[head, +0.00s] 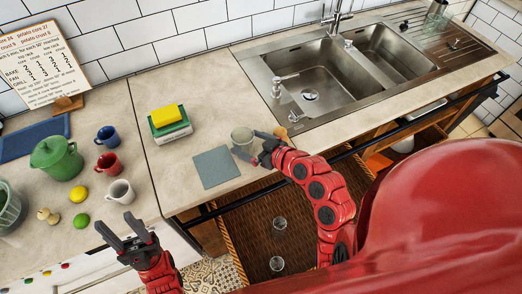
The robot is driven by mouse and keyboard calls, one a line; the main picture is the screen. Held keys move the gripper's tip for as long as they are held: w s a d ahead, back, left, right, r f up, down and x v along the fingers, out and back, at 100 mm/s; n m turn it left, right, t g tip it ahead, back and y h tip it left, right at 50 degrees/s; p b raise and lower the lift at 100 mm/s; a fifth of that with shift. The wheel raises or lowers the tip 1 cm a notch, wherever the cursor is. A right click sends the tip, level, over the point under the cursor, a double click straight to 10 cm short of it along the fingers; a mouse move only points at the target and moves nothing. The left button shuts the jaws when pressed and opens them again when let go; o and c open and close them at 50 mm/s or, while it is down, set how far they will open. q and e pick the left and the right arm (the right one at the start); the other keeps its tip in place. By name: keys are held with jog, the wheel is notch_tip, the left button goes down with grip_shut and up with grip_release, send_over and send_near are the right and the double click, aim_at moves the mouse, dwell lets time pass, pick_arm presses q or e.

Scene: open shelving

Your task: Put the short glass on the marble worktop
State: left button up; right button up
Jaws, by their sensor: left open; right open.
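A short clear glass (242,137) is at the front of the beige stone-look worktop (215,95), right of a grey-blue square mat. It looks upright; its base is partly hidden, so I cannot be sure it rests fully on the worktop. My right gripper (247,145) is open at the glass, with its fingers close around the glass's right and near sides. Whether they touch it is too small to tell. My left gripper (124,232) is open and empty, in front of the counter edge at lower left.
An open drawer (245,245) below holds two clear glasses (279,223). The mat (216,167), a sponge stack (169,124), mugs (107,162) and a green pot (56,157) stand left. The sink (325,75) is at right. Worktop behind the glass is clear.

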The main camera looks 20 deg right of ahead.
aim_at(250, 145)
jog(key=v, duration=0.2)
jog(key=p+v, duration=0.1)
jog(key=v, duration=0.1)
jog(key=shift+r, duration=0.3)
jog(key=shift+p+v, duration=0.6)
jog(key=shift+v, duration=0.15)
jog(key=shift+s+f, duration=0.1)
jog(key=shift+f, duration=0.1)
jog(key=shift+s, duration=0.1)
